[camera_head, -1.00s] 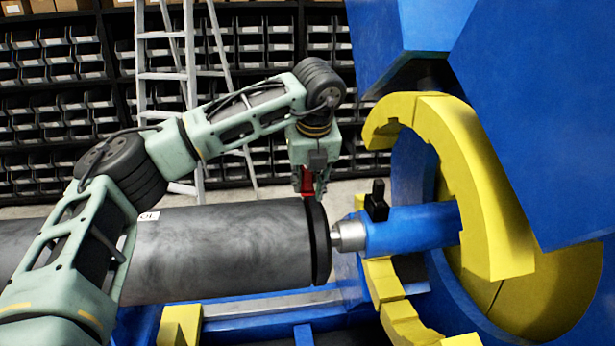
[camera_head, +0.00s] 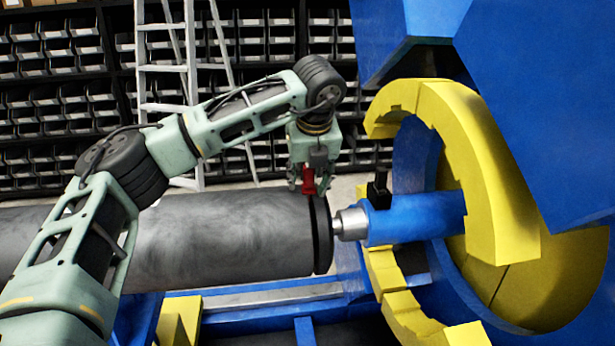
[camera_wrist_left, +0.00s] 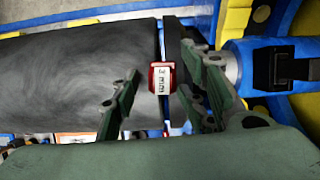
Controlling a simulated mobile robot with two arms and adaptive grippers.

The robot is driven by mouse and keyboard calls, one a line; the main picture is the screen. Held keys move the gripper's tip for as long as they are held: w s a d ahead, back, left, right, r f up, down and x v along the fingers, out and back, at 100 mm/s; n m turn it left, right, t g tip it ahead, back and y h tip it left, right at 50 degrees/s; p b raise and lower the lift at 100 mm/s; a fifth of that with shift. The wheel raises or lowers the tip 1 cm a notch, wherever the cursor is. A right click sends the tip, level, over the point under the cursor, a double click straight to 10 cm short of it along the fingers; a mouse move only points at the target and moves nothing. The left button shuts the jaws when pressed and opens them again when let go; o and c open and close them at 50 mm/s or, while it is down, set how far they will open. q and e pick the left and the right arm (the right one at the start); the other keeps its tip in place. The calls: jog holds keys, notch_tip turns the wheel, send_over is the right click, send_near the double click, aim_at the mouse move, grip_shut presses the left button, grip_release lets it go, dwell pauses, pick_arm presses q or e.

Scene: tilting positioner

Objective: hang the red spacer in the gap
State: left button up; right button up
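The red spacer (camera_head: 309,182) sits at the top of the narrow gap (camera_wrist_left: 160,40) between the grey cylinder (camera_head: 220,237) and the black disc (camera_head: 321,235). In the left wrist view the spacer (camera_wrist_left: 161,78) shows a white label reading "3 mm". How deep it reaches into the gap is hidden. My left gripper (camera_head: 309,190) is directly above, its fingers on either side of the spacer. In the left wrist view the fingers (camera_wrist_left: 160,90) stand apart, with space visible between them and the spacer. My right gripper is not in view.
A blue shaft (camera_head: 415,220) with a metal tip and black block faces the disc from the right. The yellow ring (camera_head: 490,180) and blue positioner body (camera_head: 540,100) fill the right side. A ladder (camera_head: 165,70) and bin shelves (camera_head: 60,50) stand behind.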

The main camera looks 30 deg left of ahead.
pick_arm(q)
jog(key=shift+w+d+f, duration=0.1)
jog(key=shift+d+f, duration=0.15)
jog(key=shift+f, duration=0.1)
jog(key=shift+r, duration=0.1)
jog(key=v, duration=1.2)
